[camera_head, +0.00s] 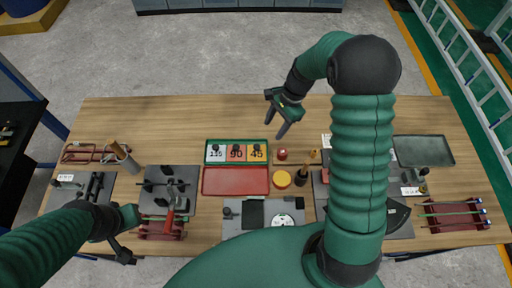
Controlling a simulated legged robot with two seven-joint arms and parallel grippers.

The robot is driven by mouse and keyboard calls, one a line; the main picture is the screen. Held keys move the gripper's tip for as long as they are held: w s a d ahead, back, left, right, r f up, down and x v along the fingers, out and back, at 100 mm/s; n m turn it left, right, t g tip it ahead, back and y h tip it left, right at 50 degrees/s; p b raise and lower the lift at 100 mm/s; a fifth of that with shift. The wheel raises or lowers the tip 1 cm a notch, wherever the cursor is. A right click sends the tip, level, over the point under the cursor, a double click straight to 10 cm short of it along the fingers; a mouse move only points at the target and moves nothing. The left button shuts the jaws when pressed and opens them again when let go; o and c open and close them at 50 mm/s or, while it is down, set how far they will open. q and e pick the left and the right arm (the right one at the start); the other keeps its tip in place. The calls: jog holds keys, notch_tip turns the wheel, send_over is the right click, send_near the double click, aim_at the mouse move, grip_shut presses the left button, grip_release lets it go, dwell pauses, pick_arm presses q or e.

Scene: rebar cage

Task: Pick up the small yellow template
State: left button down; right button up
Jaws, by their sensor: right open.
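A green-rimmed tray (237,141) on the table holds three number cards side by side: a white one, a red-orange one marked 90 (236,157) and a small yellow template marked 45 (260,159) at the right end. Each has a dark knob on top. My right gripper (277,115) is open and empty, above the table behind and slightly right of the yellow template, apart from it. My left gripper (126,240) is at the lower left near the table's front edge; its fingers are too small and dark to judge.
A red tray (236,181) lies in front of the green one, with a yellow disc (282,179) to its right. A red-handled tool (170,205) and a rack stand near my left gripper. The table (180,115) is clear at the back left.

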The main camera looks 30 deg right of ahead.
jog(key=w+d+f+m+y, duration=0.1)
jog(key=w+d+f+m, duration=0.1)
jog(key=w+d+m, duration=0.15)
jog(key=p, duration=0.3)
send_near(258, 145)
jog(key=a, duration=0.1)
jog(key=x, duration=0.4)
jog(key=shift+d, duration=0.15)
jog(key=x, duration=0.1)
jog(key=p+x, duration=0.2)
jog(key=shift+s+d+f, duration=0.1)
jog(key=shift+d+f, duration=0.05)
jog(key=shift+f, duration=0.7)
jog(key=shift+a+f, duration=0.1)
jog(key=shift+a, duration=0.45)
jog(key=c, duration=0.4)
grip_shut()
pick_arm(q)
jog(key=r, duration=0.3)
jog(key=w+r, duration=0.1)
jog(key=r, duration=0.1)
jog(key=shift+d+r, duration=0.2)
jog(key=shift+r, duration=0.15)
pick_arm(e)
jog(key=shift+d, duration=0.3)
